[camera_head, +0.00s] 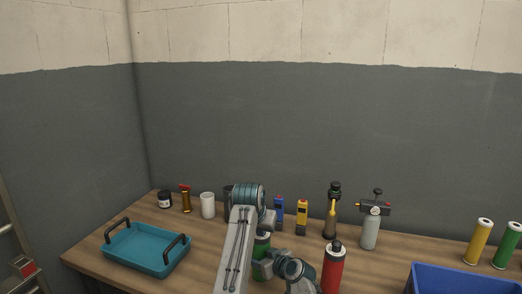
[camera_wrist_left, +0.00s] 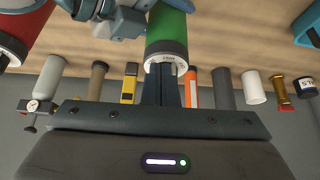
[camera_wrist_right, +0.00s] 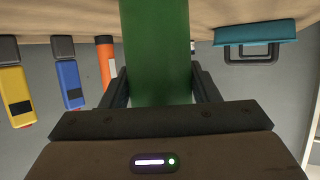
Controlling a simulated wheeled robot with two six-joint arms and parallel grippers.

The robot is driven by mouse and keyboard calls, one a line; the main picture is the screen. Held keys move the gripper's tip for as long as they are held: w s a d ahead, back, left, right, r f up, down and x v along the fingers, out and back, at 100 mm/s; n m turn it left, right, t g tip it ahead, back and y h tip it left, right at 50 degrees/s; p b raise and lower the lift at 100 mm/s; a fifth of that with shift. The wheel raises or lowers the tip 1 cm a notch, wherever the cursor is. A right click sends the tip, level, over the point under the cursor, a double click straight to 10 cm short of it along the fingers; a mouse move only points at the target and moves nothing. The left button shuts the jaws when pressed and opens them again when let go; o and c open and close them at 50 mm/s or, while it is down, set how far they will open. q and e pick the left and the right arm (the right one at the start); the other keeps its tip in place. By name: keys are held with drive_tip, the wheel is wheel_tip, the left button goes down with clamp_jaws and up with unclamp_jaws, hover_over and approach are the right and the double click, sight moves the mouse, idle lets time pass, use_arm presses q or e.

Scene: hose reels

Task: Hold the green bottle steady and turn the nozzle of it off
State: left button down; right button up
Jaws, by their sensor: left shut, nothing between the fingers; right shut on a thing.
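The green bottle (camera_head: 262,245) stands on the wooden table, partly hidden behind my arms in the head view. Its green body and dark-rimmed top with a pale lettered disc show in the left wrist view (camera_wrist_left: 168,28). My right gripper (camera_wrist_right: 158,85) is shut around the green body (camera_wrist_right: 155,40), one finger on each side. My left gripper (camera_wrist_left: 163,78) is shut and empty, its fingertips right at the top of the bottle. I cannot tell whether they touch it. The nozzle itself is not clearly visible.
A red bottle (camera_head: 333,268) stands close on the right. Behind are a blue device (camera_head: 279,213), a yellow device (camera_head: 302,216), a brown bottle (camera_head: 330,222) and a grey gauge cylinder (camera_head: 370,233). A teal tray (camera_head: 135,258) lies left; a blue bin (camera_head: 465,280) sits front right.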

use_arm(q)
drive_tip(key=shift+w+a, duration=0.25)
drive_tip(key=shift+a, duration=0.6)
idle(0.6)
wheel_tip(320, 180, up, 6)
drive_tip(key=shift+s+a, duration=0.15)
drive_tip(key=shift+s, duration=0.2)
idle(0.3)
wheel_tip(320, 180, down, 6)
drive_tip(key=d, duration=0.1)
idle(0.9)
